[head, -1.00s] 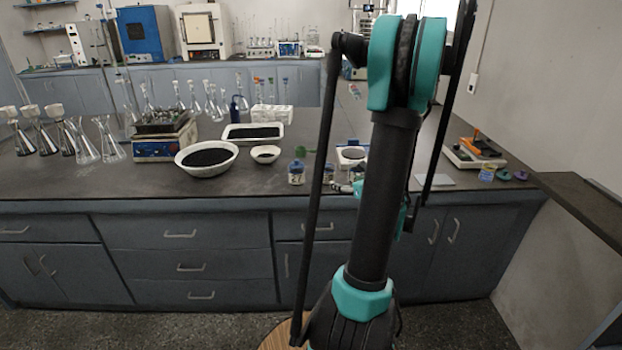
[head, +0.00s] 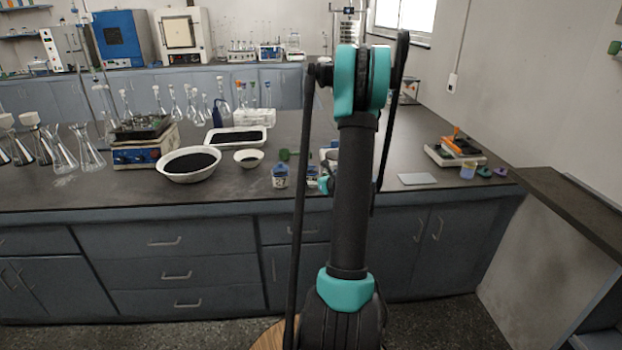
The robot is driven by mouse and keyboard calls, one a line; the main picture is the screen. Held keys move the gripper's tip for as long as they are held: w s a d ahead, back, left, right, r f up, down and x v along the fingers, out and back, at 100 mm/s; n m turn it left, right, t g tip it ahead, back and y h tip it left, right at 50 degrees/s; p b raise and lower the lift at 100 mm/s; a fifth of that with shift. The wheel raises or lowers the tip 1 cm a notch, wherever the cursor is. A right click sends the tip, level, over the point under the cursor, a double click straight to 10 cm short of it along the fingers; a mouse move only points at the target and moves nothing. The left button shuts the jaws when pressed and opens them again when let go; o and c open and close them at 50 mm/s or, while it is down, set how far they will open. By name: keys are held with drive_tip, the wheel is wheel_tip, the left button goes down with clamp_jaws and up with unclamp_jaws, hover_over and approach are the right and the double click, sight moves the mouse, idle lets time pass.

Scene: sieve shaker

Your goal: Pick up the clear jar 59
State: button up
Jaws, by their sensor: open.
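No number 59 can be read on any jar. A small clear jar with a dark lid and a pale label (head: 280,176) stands upright near the front edge of the bench, left of my arm. A small clear container with blue and yellow on it (head: 468,171) stands at the right of the bench. My gripper (head: 322,182) shows only in small part, low over the bench just right of the dark-lidded jar and apart from it. It is open; my arm hides much of it and what lies behind.
A large white bowl of black grains (head: 190,177), a small bowl (head: 248,164) and a white tray (head: 262,140) stand left of the jar. A balance-like device (head: 440,158) and a flat grey plate (head: 417,179) lie to the right. Bare bench separates plate and arm.

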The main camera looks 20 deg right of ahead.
sight(311, 177)
drive_tip(key=x, duration=0.4)
drive_tip(key=shift+w+d+f, duration=0.25)
drive_tip(key=shift+w, duration=0.05)
drive_tip(key=shift+c, duration=0.3)
drive_tip(key=c, duration=1.3)
drive_tip(key=shift+r, duration=0.1)
